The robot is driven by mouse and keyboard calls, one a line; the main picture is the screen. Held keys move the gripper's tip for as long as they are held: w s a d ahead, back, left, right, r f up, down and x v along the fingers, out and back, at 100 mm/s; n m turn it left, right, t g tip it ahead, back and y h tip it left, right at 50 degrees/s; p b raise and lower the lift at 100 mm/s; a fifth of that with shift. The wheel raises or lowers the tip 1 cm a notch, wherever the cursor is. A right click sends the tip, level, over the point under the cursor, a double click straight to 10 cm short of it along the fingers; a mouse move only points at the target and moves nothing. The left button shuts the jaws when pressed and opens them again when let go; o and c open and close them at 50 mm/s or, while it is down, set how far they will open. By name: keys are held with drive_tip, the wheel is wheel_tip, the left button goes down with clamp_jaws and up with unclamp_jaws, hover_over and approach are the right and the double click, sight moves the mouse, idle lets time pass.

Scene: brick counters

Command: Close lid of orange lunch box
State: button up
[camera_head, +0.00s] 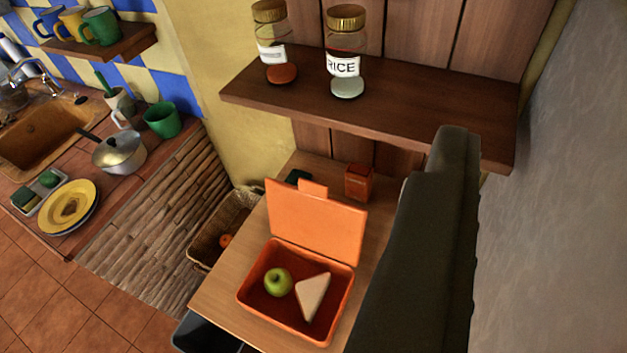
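The orange lunch box (293,291) stands on a wooden counter with its lid (316,222) open. The lid is raised at the back edge of the box and leans slightly backward, with a small tab at its top. A green apple (278,282) and a sandwich wedge (312,296) lie inside the box. My gripper (452,165) shows as a dark shape to the right of the box, seen from behind. It appears apart from the lid. Its fingers cannot be told apart, and it hides the counter's right side.
A wooden shelf (400,118) with two jars (345,62) hangs above and behind the box. A small orange container (358,182) stands behind the lid. A wicker basket (208,240) is at left. A grey wall (560,200) closes the right side.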

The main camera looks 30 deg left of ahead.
drive_tip(key=o, duration=0.5)
drive_tip(key=shift+w+a+f, duration=0.1)
drive_tip(key=shift+w+a, duration=0.1)
drive_tip(key=shift+w, duration=0.05)
drive_tip(key=w+a+f+g+p, duration=0.3)
drive_tip(key=w+a+f+p, duration=0.45)
drive_tip(key=a, duration=0.25)
drive_tip(key=g+p, duration=0.3)
drive_tip(key=p, duration=0.4)
approach(312, 187)
drive_tip(key=x, duration=0.8)
drive_tip(key=shift+w+f, duration=0.15)
drive_tip(key=shift+w, duration=0.2)
drive_tip(key=shift+s, duration=0.1)
drive_tip(key=c, duration=1.4)
